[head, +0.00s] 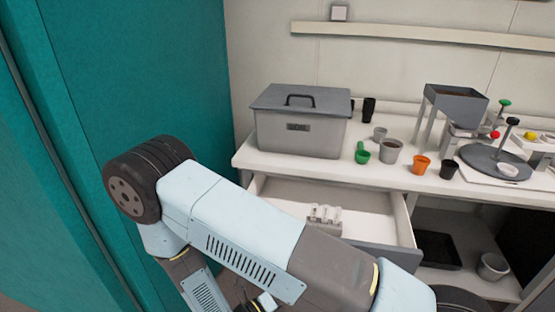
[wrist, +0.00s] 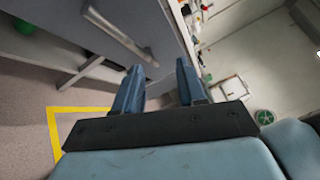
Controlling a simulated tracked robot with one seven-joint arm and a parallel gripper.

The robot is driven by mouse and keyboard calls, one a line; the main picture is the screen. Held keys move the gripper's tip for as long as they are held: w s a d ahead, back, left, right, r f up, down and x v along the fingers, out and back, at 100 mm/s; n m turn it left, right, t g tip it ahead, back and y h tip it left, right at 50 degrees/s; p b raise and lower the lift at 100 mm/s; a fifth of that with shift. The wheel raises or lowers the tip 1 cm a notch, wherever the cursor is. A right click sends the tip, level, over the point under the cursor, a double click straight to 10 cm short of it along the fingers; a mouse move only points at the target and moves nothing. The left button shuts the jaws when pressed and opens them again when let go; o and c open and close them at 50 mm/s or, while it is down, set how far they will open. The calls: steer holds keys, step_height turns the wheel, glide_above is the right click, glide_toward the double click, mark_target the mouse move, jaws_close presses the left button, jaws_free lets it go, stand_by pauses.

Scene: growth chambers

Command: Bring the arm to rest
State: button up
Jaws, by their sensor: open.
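My arm (head: 245,230) is folded across the lower middle of the head view, in front of an open drawer. My gripper (wrist: 158,88) shows in the wrist view with its two blue fingers apart and nothing between them. Beyond the fingers in that view is a grey panel with a long handle (wrist: 120,38). In the head view the fingertips cannot be made out clearly.
The open drawer (head: 365,232) juts out below the bench and holds a small rack with clear tubes (head: 325,218). On the bench (head: 425,183) stand a grey lidded bin (head: 300,130), several cups and a hopper (head: 455,103). A teal wall (head: 135,75) rises close on the left.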

steer(key=w+d+r+m+g+y, duration=0.1)
steer(key=d+r+m+g+y, duration=0.15)
steer(key=r+m+g, duration=0.4)
steer(key=w+d+r+m+g+y, duration=0.1)
steer(key=d+r+m+g+y, duration=0.2)
steer(key=r+m, duration=0.6)
steer(key=w+d+r+m+g+y, duration=0.1)
steer(key=w+d+r+m+g, duration=0.1)
steer(key=d+r+m+g, duration=0.4)
steer(key=s+d+r+m+t+y, duration=0.2)
steer(key=r+m+t, duration=0.1)
steer(key=r+m, duration=0.3)
steer(key=s+d+r+m+t+y, duration=0.3)
steer(key=r+m, duration=0.3)
steer(key=r, duration=0.2)
steer(key=s+d+r+m+t+y, duration=0.3)
steer(key=r+m, duration=0.3)
steer(key=r, duration=0.2)
steer(key=shift+s+t+y, duration=0.1)
steer(key=shift+t+y, duration=0.15)
